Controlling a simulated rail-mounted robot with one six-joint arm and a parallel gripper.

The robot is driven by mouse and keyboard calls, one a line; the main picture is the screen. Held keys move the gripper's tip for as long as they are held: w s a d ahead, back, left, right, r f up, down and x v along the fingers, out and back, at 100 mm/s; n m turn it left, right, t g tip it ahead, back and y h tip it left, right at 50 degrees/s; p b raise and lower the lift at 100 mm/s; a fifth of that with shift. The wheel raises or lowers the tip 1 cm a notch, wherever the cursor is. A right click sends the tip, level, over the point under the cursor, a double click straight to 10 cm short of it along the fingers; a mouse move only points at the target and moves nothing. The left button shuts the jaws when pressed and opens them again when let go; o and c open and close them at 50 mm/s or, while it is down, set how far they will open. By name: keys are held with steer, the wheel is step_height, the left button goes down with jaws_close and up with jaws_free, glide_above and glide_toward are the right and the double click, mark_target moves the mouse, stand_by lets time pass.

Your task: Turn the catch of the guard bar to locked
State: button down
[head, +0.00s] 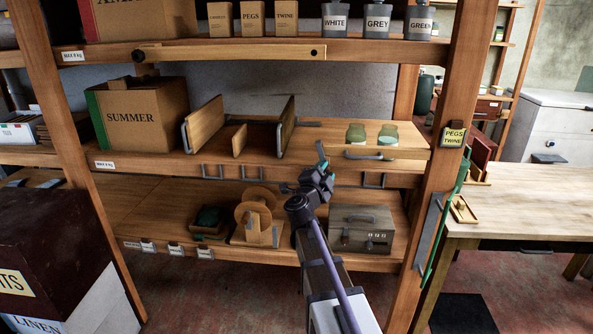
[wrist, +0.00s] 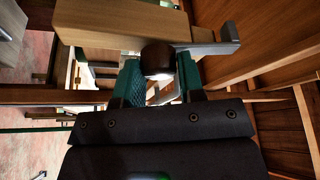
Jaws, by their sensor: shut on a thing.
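My gripper (head: 320,158) is in front of the middle shelf, near the centre of the head view. In the wrist view its two teal fingers (wrist: 160,78) are shut on a dark brown, rounded knob (wrist: 157,57) with a pale, shiny lower face. The knob sits against a light wooden block (wrist: 120,22), beside a grey metal bracket (wrist: 212,47); it looks like part of the catch. In the head view the fingers hide it, and its turn is unclear. A light wooden bar (head: 230,54) with a dark knob at its left end lies level along the upper shelf edge.
Upright wooden dividers (head: 205,125) and a SUMMER box (head: 145,118) stand on the middle shelf, left of my gripper. A grey metal box (head: 362,228) is on the lower shelf. A workbench (head: 530,200) is at right.

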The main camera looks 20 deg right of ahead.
steer(key=shift+m+g+y+p, duration=0.3)
steer(key=shift+m+g+p, duration=0.4)
steer(key=shift+m, duration=1)
steer(key=c, duration=0.7)
jaws_free()
steer(key=shift+c, duration=0.2)
steer(key=shift+a, duration=0.1)
steer(key=r+v, duration=0.1)
steer(key=v, duration=0.9)
steer(key=shift+s+a+f+b, duration=0.25)
steer(key=shift+f+b, duration=0.05)
steer(key=shift+f, duration=0.2)
